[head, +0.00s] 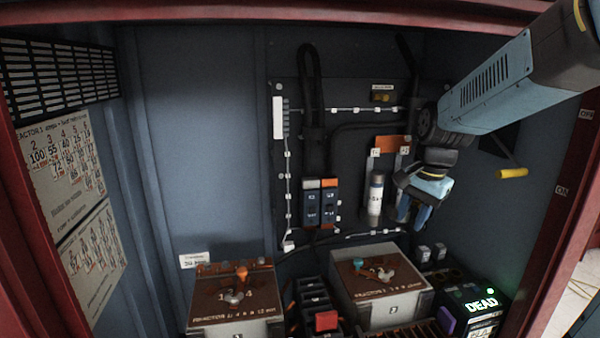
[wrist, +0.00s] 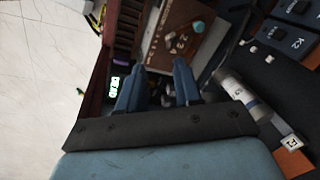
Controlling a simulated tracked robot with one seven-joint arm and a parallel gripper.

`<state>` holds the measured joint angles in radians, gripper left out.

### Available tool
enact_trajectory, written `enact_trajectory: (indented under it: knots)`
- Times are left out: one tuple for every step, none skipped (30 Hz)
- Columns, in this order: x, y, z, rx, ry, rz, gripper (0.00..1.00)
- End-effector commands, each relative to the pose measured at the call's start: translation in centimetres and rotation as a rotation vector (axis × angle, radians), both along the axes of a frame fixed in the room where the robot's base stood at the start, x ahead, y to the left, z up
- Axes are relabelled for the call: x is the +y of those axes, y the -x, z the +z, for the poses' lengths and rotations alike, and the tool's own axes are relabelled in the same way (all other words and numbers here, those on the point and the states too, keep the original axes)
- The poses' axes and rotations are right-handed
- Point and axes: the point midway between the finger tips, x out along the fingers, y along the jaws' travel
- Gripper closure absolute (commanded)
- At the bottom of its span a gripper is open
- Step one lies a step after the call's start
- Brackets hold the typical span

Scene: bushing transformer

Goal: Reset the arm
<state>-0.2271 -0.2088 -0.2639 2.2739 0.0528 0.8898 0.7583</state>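My arm reaches in from the upper right of the head view. My gripper (head: 413,216) hangs in front of the back panel, fingers pointing down, just right of a white cylinder (head: 376,196) and above the right reactor box (head: 383,318). In the wrist view my gripper (wrist: 160,68) shows two blue fingers apart with nothing between them. The white cylinder (wrist: 236,88) lies to their right in that view, apart from them. The brown top of a reactor box (wrist: 165,45) shows beyond the fingertips.
A left reactor box (head: 235,325) stands at the lower left, with a row of black blocks (head: 315,300) between the boxes. A lit "DEAD" display (head: 481,303) is at lower right. A yellow handle (head: 511,172) sticks out from the right wall. Red cabinet edges frame the opening.

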Motion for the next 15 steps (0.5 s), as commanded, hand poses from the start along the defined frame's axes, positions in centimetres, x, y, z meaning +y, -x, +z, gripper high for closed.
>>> enact_trajectory:
  knots:
    - [0.0,1.2,0.8,-0.028,0.006,0.046,0.66]
    - [0.0,1.7,1.2,-0.043,0.012,0.078,0.66]
    - [0.0,2.5,1.7,-0.063,0.021,0.12,0.66]
    - [0.0,3.2,2.0,-0.077,0.029,0.15,0.66]
    - [0.0,3.8,2.4,-0.092,0.037,0.181,0.66]
    - [0.1,4.6,2.8,-0.112,0.051,0.223,0.66]
    - [0.1,5.2,3.1,-0.125,0.061,0.253,0.66]
    - [0.1,5.8,3.4,-0.14,0.072,0.282,0.66]
    - [0.2,6.6,3.8,-0.159,0.088,0.325,0.66]
    - [0.2,7.3,4.0,-0.173,0.101,0.354,0.66]
    - [0.3,7.9,4.2,-0.187,0.114,0.383,0.66]
    - [0.4,8.7,4.5,-0.205,0.133,0.422,0.66]
    - [0.4,9.3,4.7,-0.218,0.148,0.451,0.66]
    - [0.4,9.9,4.8,-0.23,0.165,0.481,0.66]
    - [0.5,10.7,5.1,-0.247,0.187,0.519,0.66]
